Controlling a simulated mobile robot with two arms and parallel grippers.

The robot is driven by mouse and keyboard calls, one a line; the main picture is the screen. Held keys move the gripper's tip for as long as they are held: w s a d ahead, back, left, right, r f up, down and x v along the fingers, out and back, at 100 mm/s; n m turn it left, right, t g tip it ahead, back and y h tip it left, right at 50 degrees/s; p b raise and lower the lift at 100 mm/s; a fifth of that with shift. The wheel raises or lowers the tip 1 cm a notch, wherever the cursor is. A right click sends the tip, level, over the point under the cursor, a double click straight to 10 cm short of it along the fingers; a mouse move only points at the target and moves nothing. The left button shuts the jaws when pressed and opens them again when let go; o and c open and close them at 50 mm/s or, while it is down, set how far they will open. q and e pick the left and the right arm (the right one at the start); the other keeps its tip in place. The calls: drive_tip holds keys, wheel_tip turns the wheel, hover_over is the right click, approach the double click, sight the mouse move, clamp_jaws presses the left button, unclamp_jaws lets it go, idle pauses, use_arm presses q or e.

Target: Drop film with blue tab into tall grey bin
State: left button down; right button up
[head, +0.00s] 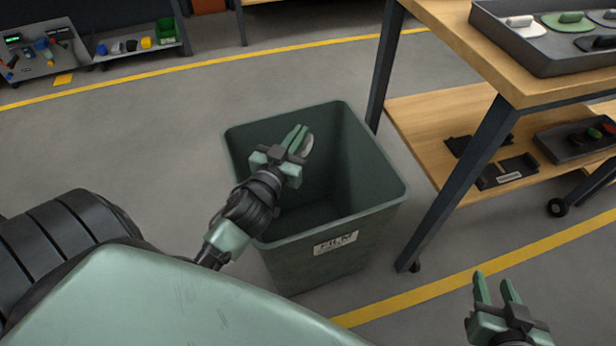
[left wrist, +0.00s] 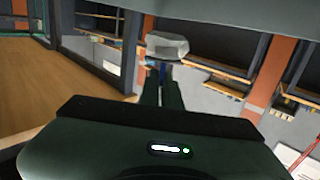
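The tall grey bin (head: 375,160) looks dark greenish grey, stands open on the floor and has a label reading FILM on its front. My left gripper (head: 298,138) is over the bin's opening, shut on a small pale grey piece, the film (head: 308,145). In the left wrist view the film (left wrist: 167,46) sits at the tips of my left gripper (left wrist: 161,75), with a bit of blue between the fingers. Most of the tab is hidden by the fingers. My right gripper (head: 497,288) is open and empty at the lower right, away from the bin.
A wooden workbench (head: 460,40) stands right of the bin, with a dark tray (head: 545,60) of several tabbed pieces on top. Its lower shelf (head: 440,110) holds dark flat parts and another tray (head: 575,145). Open floor lies left of and behind the bin.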

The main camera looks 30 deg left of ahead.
use_arm(q)
drive_tip(key=shift+f+b, duration=0.35)
drive_tip(key=shift+f, duration=0.05)
use_arm(e)
drive_tip(key=shift+w+a+r+t+y, duration=0.2)
drive_tip(key=shift+w+r+t, duration=0.2)
drive_tip(key=shift+r, duration=0.25)
drive_tip(key=shift+w+a+r+t+y, duration=0.15)
drive_tip(key=shift+w+r+t, duration=0.25)
drive_tip(key=shift+r, duration=0.25)
drive_tip(key=shift+w+a+r+t+y, duration=0.1)
drive_tip(key=shift+w+a+r+t, duration=0.1)
drive_tip(key=shift+w+r+t, duration=0.35)
drive_tip(key=shift+s+r, duration=0.1)
drive_tip(key=shift+s, duration=0.05)
use_arm(q)
drive_tip(key=c, duration=1.6)
unclamp_jaws()
drive_tip(key=shift+o, duration=0.2)
